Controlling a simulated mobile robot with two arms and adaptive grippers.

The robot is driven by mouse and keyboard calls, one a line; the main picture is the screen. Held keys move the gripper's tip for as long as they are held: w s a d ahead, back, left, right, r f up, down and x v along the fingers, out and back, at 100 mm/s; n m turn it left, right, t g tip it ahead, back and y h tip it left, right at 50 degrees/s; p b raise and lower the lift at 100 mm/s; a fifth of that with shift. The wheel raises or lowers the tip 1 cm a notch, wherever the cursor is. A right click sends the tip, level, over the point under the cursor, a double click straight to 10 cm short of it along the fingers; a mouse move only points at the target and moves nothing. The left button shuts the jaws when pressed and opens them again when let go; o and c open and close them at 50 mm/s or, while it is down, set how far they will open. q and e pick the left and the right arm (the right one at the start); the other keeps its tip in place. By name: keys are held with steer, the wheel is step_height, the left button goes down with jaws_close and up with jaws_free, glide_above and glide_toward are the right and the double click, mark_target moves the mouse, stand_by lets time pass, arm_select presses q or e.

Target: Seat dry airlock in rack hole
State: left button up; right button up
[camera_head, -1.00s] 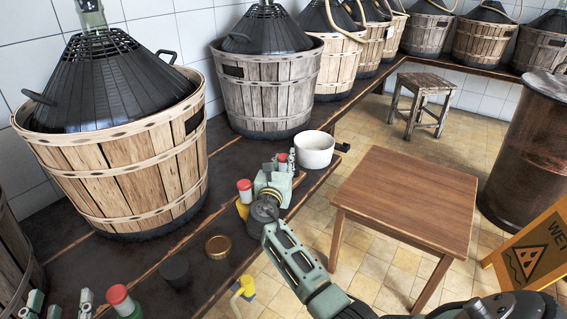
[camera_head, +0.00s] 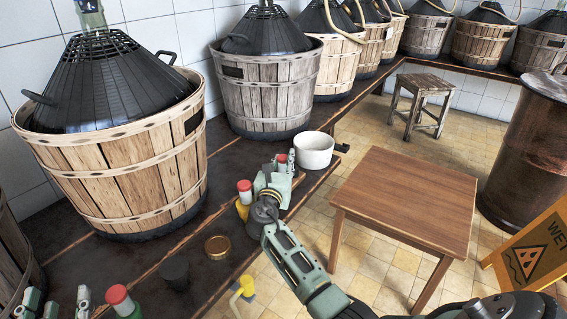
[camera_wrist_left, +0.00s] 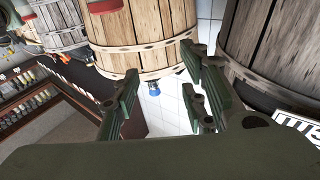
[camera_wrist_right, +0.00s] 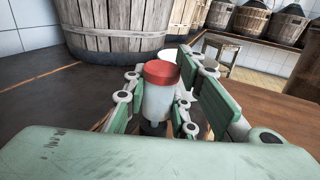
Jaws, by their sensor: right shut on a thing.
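An airlock with a red cap and pale, cloudy body (camera_wrist_right: 158,97) stands upright between the fingers of my right gripper (camera_wrist_right: 158,104). In the head view its red cap (camera_head: 282,159) shows between the fingers of my right gripper (camera_head: 281,165), above the bench edge. Something dark lies under its lower end. I cannot make out a rack hole there. My left gripper (camera_head: 56,303) is low at the left of the head view. In the left wrist view my left gripper (camera_wrist_left: 160,100) has its fingers apart with nothing between them.
Another red-capped piece (camera_head: 244,191) stands left of my right gripper, and one (camera_head: 120,300) near my left gripper. A white bowl (camera_head: 314,150), brass lid (camera_head: 217,246) and dark cup (camera_head: 174,272) are on the bench. Basketed demijohns (camera_head: 110,150) line the wall.

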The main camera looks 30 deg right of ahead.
arm_select(q)
steer(key=shift+f, duration=0.25)
steer(key=shift+a+f+g+y+p, duration=0.2)
steer(key=shift+f+g, duration=0.25)
steer(key=shift+f, duration=0.35)
steer(key=shift+a+f+g+y+p, duration=0.15)
steer(key=shift+f+g, duration=0.35)
steer(key=shift+f, duration=0.35)
steer(key=shift+a+f+g+y+p, duration=0.1)
steer(key=shift+f+g+y+p, duration=0.1)
steer(key=shift+f+g, duration=0.45)
steer(key=shift+f, duration=0.25)
steer(key=shift+s, duration=0.1)
steer(key=shift+s+a+f+g+y, duration=0.15)
steer(key=shift+f+g, duration=0.1)
steer(key=shift+f, duration=0.35)
steer(key=shift+s+a+f+g+y, duration=0.1)
steer(key=shift+f+g, duration=0.15)
steer(key=shift+f, duration=0.3)
steer(key=shift+p, duration=0.3)
steer(key=shift+s+a+f+g, duration=0.15)
steer(key=shift+s+f+g, duration=0.25)
steer(key=shift+f, duration=0.35)
steer(key=shift+s+a+f+g, duration=0.15)
steer(key=shift+s+f+g, duration=0.25)
steer(key=shift+f, duration=0.35)
